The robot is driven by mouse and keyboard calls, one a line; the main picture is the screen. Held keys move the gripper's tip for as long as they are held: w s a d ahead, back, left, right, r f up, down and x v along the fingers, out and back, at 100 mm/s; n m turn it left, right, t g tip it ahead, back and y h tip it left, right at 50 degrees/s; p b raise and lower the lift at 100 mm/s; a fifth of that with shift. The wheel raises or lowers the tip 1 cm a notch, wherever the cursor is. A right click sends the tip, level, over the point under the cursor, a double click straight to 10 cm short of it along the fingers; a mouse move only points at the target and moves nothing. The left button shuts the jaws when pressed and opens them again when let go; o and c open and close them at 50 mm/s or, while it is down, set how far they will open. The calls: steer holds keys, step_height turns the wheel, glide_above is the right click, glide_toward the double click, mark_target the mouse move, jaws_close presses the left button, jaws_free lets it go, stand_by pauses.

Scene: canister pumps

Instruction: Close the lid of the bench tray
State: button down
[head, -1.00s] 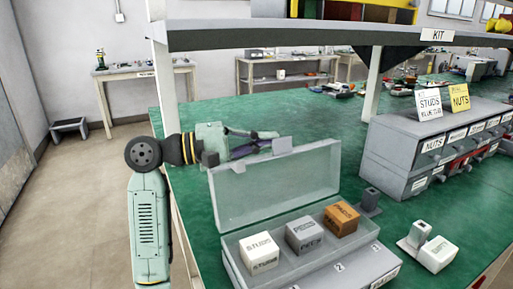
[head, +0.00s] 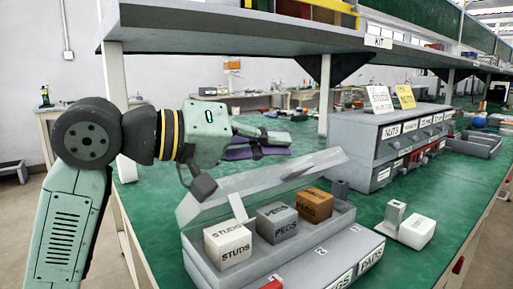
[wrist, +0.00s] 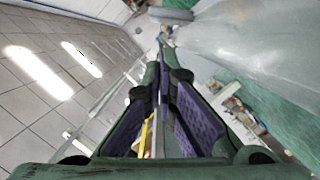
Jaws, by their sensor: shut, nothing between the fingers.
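The bench tray (head: 200,262) is a grey box on the green bench. Its translucent lid (head: 255,184) stands partly raised at the back edge, tilted, with the front of the tray uncovered. White (head: 228,245), grey (head: 276,222) and orange (head: 313,205) labelled blocks sit inside. My gripper (head: 288,141) is shut and empty, with purple pads, just behind and above the lid's upper edge. I cannot tell whether it touches the lid. In the wrist view, a translucent pane, apparently the lid (wrist: 235,40), lies right of my closed fingers (wrist: 163,62).
A shelf (head: 230,32) overhangs the back of the bench, with a post behind the tray. A grey drawer unit (head: 378,170) with sign cards stands at the right. A small white block (head: 416,232) lies right of the tray. Green bench surface (head: 400,268) is clear at front right.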

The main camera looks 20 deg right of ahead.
mark_target(305, 269)
steer(key=s+f+m+b, duration=0.2)
steer(key=s+d+f+m+t+b, duration=0.1)
steer(key=s+f+m+b, duration=0.1)
steer(key=f, duration=0.1)
steer(key=s+f+m+t+y+b, duration=0.1)
steer(key=s+f+m+b, duration=0.1)
steer(key=s+f+b, duration=0.1)
steer(key=shift+s+d+f, duration=0.1)
steer(key=shift+d+f, duration=0.05)
steer(key=shift+d, duration=0.05)
steer(key=shift+s+d+f+m+t+b, duration=0.1)
steer(key=shift+s+f+m+t+b, duration=0.1)
steer(key=shift+f+m+b, duration=0.3)
steer(key=shift+s+f+m+t+b, duration=0.2)
steer(key=shift+f+m+b, duration=0.1)
steer(key=shift+f, duration=0.25)
